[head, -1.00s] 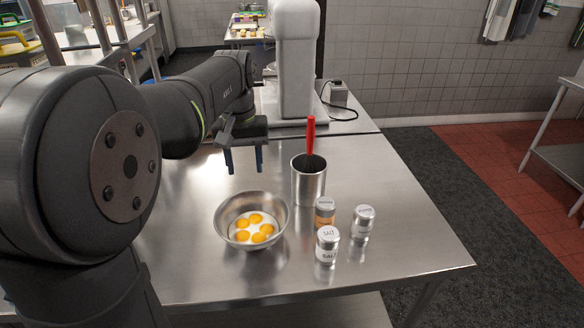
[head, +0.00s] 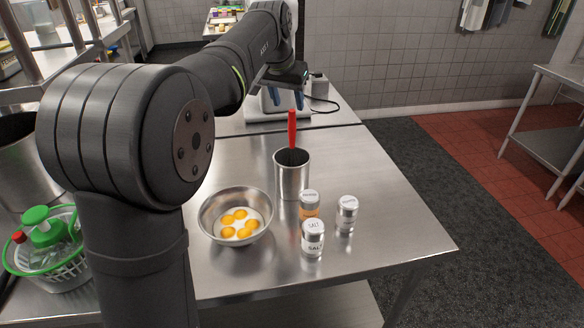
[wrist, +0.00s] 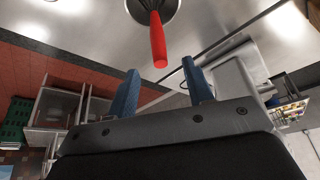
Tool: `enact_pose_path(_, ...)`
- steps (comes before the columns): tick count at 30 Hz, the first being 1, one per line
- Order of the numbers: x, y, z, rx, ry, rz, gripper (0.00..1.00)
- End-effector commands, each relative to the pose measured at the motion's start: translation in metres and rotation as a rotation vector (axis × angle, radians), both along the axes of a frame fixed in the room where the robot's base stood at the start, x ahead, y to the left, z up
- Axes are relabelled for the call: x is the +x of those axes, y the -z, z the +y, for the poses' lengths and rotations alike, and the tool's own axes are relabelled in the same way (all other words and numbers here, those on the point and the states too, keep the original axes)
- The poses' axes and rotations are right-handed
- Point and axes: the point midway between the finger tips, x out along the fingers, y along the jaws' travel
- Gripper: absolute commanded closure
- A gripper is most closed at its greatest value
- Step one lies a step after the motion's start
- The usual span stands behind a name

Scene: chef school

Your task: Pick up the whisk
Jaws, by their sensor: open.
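The whisk has a red handle (head: 292,130) and stands upright in a steel canister (head: 291,178), which hides its lower part. In the wrist view the red handle (wrist: 158,42) points toward my gripper from the round canister (wrist: 143,8) at the top edge. My gripper (head: 286,95) is open and empty, above and behind the handle in the head view. In the wrist view my blue fingers (wrist: 162,85) are apart, with the handle's end just beyond the gap between them and not between the fingers.
A steel bowl (head: 206,222) with several egg yolks stands left of the canister. Shaker jars stand in front of it: a salt jar (head: 313,240), an orange-filled jar (head: 309,206) and another (head: 346,215). A white appliance (head: 262,108) stands behind. A green-lidded basket (head: 58,268) is at left.

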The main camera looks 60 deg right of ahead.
Motion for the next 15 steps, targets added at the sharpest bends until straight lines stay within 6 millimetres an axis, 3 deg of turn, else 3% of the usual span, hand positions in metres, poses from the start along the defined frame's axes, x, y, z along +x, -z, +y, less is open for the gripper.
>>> enact_pose_path(6,0.003,0.036,-0.014,0.003,-0.001,0.001,0.53)
enact_pose_path(15,0.004,0.053,-0.020,0.002,-0.001,0.001,0.53)
